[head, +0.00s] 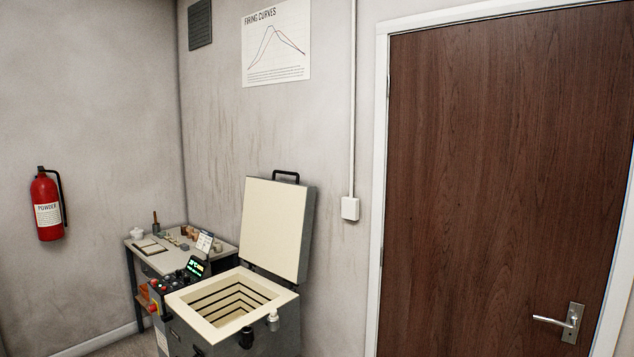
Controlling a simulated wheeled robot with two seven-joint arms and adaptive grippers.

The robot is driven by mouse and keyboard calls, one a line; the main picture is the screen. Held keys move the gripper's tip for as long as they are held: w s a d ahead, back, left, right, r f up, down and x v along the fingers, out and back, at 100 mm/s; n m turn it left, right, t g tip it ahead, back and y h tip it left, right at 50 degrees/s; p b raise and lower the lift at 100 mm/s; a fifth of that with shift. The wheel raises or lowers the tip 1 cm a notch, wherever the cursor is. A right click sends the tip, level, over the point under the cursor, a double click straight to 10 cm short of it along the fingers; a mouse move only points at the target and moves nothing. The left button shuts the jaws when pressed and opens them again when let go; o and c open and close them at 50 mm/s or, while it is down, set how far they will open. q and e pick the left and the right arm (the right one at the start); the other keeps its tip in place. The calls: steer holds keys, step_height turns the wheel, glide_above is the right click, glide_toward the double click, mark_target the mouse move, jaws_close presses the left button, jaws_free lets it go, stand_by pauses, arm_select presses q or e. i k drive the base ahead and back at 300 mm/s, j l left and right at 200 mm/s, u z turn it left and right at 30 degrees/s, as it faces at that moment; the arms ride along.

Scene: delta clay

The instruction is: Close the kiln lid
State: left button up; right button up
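The kiln (286,328) stands against the wall, low and left of centre in the head view. Its lid (273,226) is open, tilted up near vertical at the back, with its pale inner face towards me. A black handle (286,176) sits on the lid's top edge. The square chamber (228,302) is uncovered, and its stepped inner walls show; it looks empty, though its floor is only partly visible. Neither of my grippers is in view.
A control panel (190,272) with a lit display stands left of the kiln. A small table (142,239) with tools and pots is behind it. A fire extinguisher (47,205) hangs on the left wall. A closed brown door (500,180) fills the right.

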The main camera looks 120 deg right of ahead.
mark_target(277, 215)
steer(key=z, duration=2.15)
steer(key=i+l+z, duration=0.1)
steer(key=z, duration=0.35)
steer(key=i+l+z, duration=0.15)
steer(key=z, duration=0.3)
steer(key=i+l+z, duration=0.2)
steer(key=z, duration=0.25)
steer(key=i+l+z, duration=0.1)
steer(key=z, duration=0.35)
steer(key=i+j, duration=0.05)
